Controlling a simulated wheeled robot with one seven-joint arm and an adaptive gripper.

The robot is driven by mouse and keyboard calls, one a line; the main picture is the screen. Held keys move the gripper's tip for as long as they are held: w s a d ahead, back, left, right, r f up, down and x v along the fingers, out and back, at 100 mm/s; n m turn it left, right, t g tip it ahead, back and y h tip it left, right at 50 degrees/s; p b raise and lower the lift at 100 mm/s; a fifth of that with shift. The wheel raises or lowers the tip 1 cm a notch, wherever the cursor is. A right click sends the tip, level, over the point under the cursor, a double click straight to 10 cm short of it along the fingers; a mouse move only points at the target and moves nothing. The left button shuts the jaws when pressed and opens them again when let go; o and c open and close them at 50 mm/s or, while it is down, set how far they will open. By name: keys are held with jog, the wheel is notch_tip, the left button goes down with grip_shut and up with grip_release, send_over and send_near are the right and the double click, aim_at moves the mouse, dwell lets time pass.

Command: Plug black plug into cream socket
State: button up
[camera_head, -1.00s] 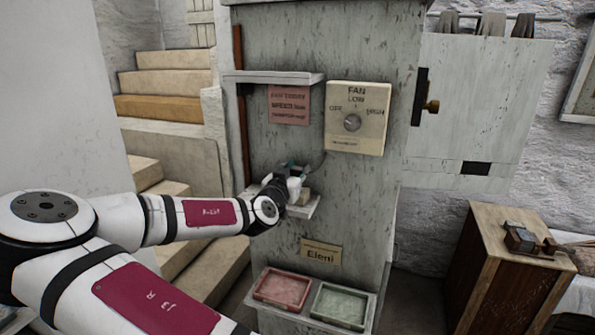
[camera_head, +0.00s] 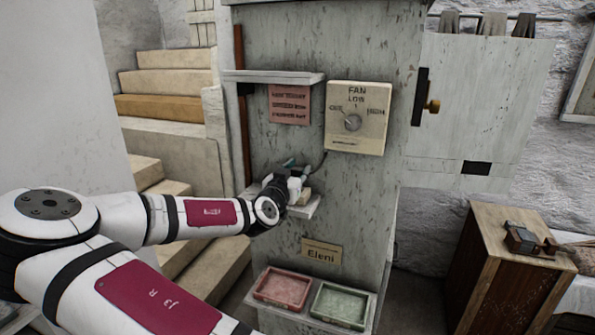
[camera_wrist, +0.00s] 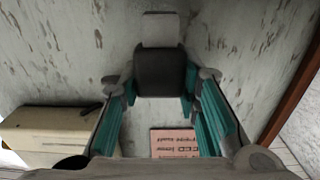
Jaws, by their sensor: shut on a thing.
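My gripper (camera_head: 290,176) is at the front of the grey cabinet, just above the small lower shelf (camera_head: 302,210). In the wrist view its teal-padded fingers (camera_wrist: 160,82) are shut on the black plug (camera_wrist: 160,68), one on each side. A pale block, seemingly the cream socket (camera_wrist: 160,29), lies directly beyond the plug's far end. Whether they join or only meet in line, I cannot tell. In the head view a small cream block (camera_head: 305,196) shows beside my gripper on the shelf, and my gripper mostly hides the plug.
A cream fan control box (camera_head: 357,118) with a dial is on the cabinet, with a dark cord below it. An upper shelf (camera_head: 275,78) juts out above my gripper. Red (camera_head: 282,290) and green (camera_head: 340,305) trays sit below. A wooden cabinet (camera_head: 510,265) stands at right.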

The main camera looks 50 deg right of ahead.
jog(key=shift+f+b, duration=0.3)
jog(key=shift+f, duration=1.15)
jog(key=o, duration=1.3)
jog(key=shift+c, duration=0.2)
jog(key=shift+r, duration=0.2)
jog(key=shift+r+p, duration=0.65)
jog(key=shift+r, duration=1.15)
